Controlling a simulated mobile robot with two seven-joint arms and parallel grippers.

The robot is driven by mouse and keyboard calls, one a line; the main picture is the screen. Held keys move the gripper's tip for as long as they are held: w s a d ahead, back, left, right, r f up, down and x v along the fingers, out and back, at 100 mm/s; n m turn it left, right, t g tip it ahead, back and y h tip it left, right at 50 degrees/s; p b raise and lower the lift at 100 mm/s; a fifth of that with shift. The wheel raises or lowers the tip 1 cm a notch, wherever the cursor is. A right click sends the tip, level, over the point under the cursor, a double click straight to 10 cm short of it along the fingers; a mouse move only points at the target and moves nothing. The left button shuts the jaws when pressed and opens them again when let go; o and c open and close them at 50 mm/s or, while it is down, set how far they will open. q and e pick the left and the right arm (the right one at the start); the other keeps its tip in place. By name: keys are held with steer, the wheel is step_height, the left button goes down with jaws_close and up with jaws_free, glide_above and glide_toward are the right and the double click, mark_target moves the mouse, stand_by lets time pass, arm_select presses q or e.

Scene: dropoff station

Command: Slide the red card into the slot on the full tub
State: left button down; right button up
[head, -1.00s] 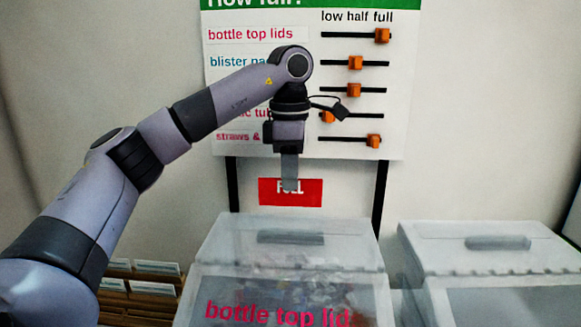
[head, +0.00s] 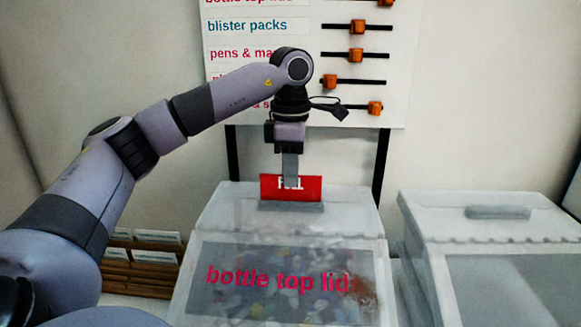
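The red card (head: 308,188), with white lettering partly covered by a finger, is upright at the grey slot piece (head: 291,207) on the lid of the tub labelled "bottle top lids" (head: 205,262). Its lower edge meets the slot piece in the picture; I cannot tell how deep it sits. My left gripper (head: 290,182) points down above the lid, with its finger over the card's middle, and appears shut on the card. The tub is clear-fronted and filled with many small coloured lids. My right gripper is not in view.
A second tub (head: 480,228) with a grey lid piece stands close on the right. A white board with orange sliders (head: 357,55) hangs behind. A brown rack with white labels (head: 150,257) is at the lower left.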

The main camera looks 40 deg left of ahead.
arm_select(q)
steer(key=shift+f+b, duration=0.4)
steer(key=shift+f, duration=0.45)
stand_by(0.9)
steer(key=c, duration=1.2)
jaws_free()
steer(key=shift+c, duration=0.2)
steer(key=shift+r, duration=0.1)
step_height(320, 180, up, 6)
steer(key=shift+f+p, duration=0.1)
steer(key=shift+p, duration=0.4)
steer(key=shift+r, duration=0.65)
steer(key=shift+f, duration=0.1)
